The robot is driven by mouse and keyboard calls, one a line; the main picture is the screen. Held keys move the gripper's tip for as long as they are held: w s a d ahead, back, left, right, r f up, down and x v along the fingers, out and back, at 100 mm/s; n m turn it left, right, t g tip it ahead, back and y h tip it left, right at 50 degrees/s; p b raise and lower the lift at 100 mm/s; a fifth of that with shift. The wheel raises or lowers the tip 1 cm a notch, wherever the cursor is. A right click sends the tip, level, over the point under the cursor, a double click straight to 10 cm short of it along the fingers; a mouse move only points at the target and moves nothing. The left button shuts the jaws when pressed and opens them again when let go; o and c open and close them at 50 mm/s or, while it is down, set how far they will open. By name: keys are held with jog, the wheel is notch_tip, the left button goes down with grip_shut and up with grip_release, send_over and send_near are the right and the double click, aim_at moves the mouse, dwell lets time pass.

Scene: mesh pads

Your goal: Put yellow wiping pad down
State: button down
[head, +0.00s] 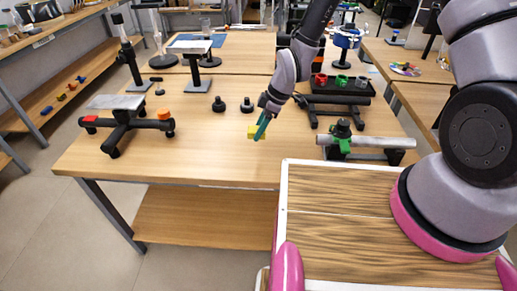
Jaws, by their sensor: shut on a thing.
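The yellow wiping pad (252,132) is a small yellow block in the head view, near the middle of the wooden table. My gripper (261,128) points down with teal fingers and is shut on the pad. The pad is at or a little above the tabletop; I cannot tell whether it touches. The fingers hide part of the pad.
The wooden table (215,160) is clear in front of the pad. Two black knobs (233,104) stand behind it. A black stand with red and orange ends (127,124) is at left. A metal bar with a green clamp (365,141) and a black rack (340,90) are at right.

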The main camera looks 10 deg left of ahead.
aim_at(255, 152)
notch_tip(255, 152, down, 8)
jog(key=shift+r, duration=0.25)
jog(key=shift+f, duration=0.1)
jog(key=shift+c, duration=1.2)
grip_release()
